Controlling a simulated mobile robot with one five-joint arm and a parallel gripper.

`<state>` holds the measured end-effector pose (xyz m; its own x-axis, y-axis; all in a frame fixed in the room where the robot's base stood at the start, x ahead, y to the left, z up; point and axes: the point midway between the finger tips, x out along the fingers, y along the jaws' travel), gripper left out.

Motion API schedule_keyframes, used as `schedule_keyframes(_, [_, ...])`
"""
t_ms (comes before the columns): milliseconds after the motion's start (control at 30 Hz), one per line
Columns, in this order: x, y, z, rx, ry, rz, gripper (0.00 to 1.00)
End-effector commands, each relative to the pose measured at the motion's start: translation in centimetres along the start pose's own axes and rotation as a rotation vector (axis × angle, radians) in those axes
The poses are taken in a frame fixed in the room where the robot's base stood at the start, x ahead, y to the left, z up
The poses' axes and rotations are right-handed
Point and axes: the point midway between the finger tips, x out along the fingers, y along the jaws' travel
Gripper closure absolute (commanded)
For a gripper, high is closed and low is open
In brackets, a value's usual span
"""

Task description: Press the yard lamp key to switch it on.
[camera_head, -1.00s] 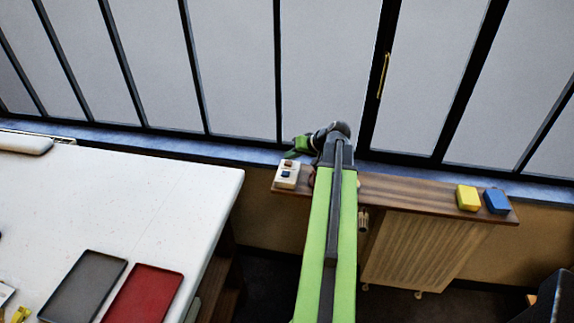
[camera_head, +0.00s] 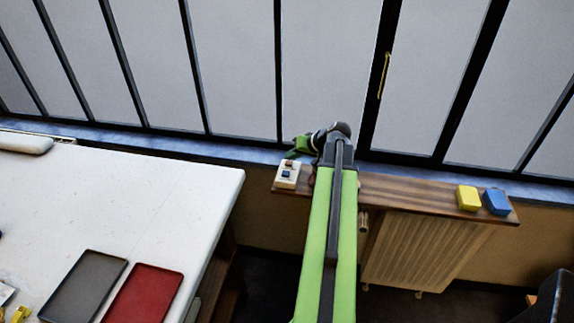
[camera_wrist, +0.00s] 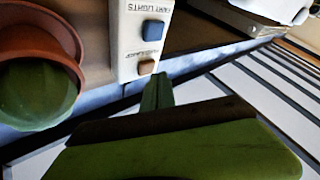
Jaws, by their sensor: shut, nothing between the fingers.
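A white switch box (camera_head: 286,182) stands on the wooden shelf, just left of my arm. It also shows in the wrist view (camera_wrist: 128,42). It carries a blue key (camera_wrist: 153,30) with a label ending in "LIGHTS" and a tan key (camera_wrist: 146,68) with a label I cannot read clearly. Which key is the yard lamp's I cannot tell. My green gripper (camera_wrist: 158,84) is shut and empty, its tip close beside the tan key. Whether it touches the key I cannot tell. In the head view my gripper (camera_head: 292,153) is at the far end of the box.
A terracotta pot (camera_wrist: 68,38) with a round green plant stands beside the box. Yellow (camera_head: 468,198) and blue (camera_head: 496,202) blocks lie at the shelf's right end. A radiator (camera_head: 415,250) is below. Window panes rise behind. A white table (camera_head: 150,200) is at left.

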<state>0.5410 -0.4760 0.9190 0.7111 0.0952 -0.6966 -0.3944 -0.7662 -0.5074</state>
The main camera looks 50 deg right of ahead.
Motion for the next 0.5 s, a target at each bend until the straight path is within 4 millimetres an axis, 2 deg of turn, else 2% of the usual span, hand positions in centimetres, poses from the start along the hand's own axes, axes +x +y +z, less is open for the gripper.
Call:
schedule_keyframes(200, [0.79, 0.45, 0.38, 0.000, 0.000, 0.000, 1.00])
schedule_keyframes(500, [0.73, 0.43, 0.33, 0.001, 0.000, 0.000, 1.00])
